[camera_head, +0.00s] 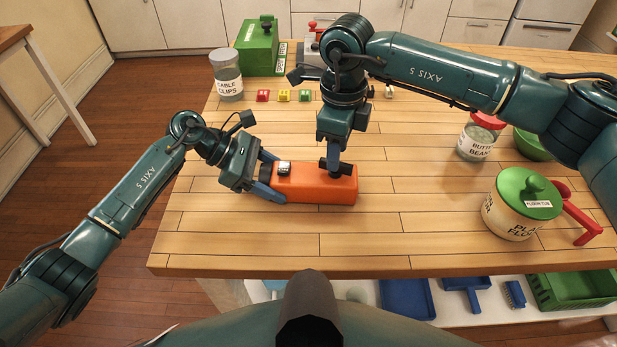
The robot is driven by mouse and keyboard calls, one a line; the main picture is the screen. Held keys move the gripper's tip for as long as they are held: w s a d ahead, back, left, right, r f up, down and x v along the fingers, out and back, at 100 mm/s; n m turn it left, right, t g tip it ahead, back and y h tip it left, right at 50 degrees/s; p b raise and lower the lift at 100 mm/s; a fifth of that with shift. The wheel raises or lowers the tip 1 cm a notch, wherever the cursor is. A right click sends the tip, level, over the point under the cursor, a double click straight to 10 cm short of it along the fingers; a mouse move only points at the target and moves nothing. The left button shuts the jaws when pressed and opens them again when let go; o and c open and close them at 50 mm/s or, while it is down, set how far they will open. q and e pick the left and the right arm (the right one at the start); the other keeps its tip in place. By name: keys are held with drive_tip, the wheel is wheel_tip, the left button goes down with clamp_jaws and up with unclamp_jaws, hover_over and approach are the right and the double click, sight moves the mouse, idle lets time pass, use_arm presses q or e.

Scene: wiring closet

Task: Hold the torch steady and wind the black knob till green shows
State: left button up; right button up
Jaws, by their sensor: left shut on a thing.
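The torch (315,190) is an orange box-like body lying on the wooden table near the middle. My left gripper (272,178) is shut on its left end, with one finger along each side. A small dark and white piece (284,168) sits on top of the torch near that end. My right gripper (337,165) points straight down at the right part of the torch's top, where dark parts show. The black knob cannot be told apart from the dark fingertips there, and their grip is unclear. I see no green on the torch.
A cable clips jar (228,78), a green box (258,46) and several small coloured blocks (284,95) stand behind. The table front is clear.

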drive_tip(key=shift+f, duration=1.3)
clamp_jaws()
